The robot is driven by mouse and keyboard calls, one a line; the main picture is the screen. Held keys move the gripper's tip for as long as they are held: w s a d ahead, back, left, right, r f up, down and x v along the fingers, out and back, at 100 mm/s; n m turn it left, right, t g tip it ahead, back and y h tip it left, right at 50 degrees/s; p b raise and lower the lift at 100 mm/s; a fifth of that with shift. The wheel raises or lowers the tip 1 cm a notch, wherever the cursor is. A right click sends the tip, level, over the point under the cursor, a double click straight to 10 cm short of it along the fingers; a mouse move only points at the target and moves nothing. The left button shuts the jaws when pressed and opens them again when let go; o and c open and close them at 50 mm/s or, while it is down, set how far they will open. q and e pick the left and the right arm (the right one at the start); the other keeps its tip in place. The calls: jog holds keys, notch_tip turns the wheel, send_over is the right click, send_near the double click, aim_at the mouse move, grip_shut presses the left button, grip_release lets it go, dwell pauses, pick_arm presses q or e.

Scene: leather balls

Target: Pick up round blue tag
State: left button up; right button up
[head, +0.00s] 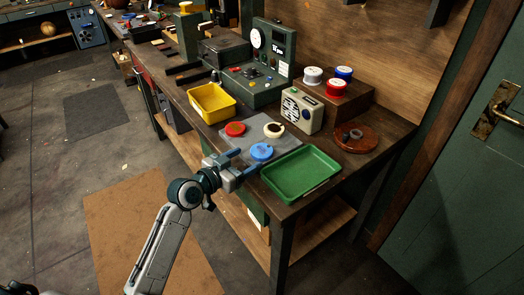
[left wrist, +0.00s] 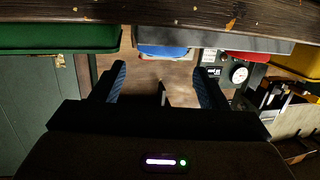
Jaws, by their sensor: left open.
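The round blue tag (head: 261,153) lies on a grey mat (head: 247,141) near the table's front edge. In the left wrist view the blue tag (left wrist: 162,50) shows edge-on at the top, between and beyond my fingers. My left gripper (head: 238,165) is open and empty, just in front of the blue tag and apart from it as far as I can tell. Its two fingers point toward the tag; the gripper also shows in the left wrist view (left wrist: 162,80). My right gripper is not in view.
A red round tag (head: 235,129) and a cream ring (head: 273,130) share the mat. A green tray (head: 301,174) stands right, a yellow tray (head: 211,103) behind left. A radio-like box (head: 302,109) and a brown round stand (head: 356,139) are behind right.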

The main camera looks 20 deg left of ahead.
aim_at(260, 151)
pick_arm(q)
jog(key=shift+x, duration=0.75)
jog(key=shift+w+d+p, duration=0.1)
jog(key=shift+w+p, duration=0.2)
jog(key=shift+w, duration=0.1)
jog(key=p+x, duration=0.1)
jog(key=x, duration=0.2)
jog(key=shift+w+d+f, duration=0.1)
jog(key=shift+w, duration=0.15)
jog(key=shift+w+d+f, duration=0.15)
jog(key=shift+w, duration=0.1)
jog(key=shift+c, duration=0.2)
jog(key=c, duration=0.6)
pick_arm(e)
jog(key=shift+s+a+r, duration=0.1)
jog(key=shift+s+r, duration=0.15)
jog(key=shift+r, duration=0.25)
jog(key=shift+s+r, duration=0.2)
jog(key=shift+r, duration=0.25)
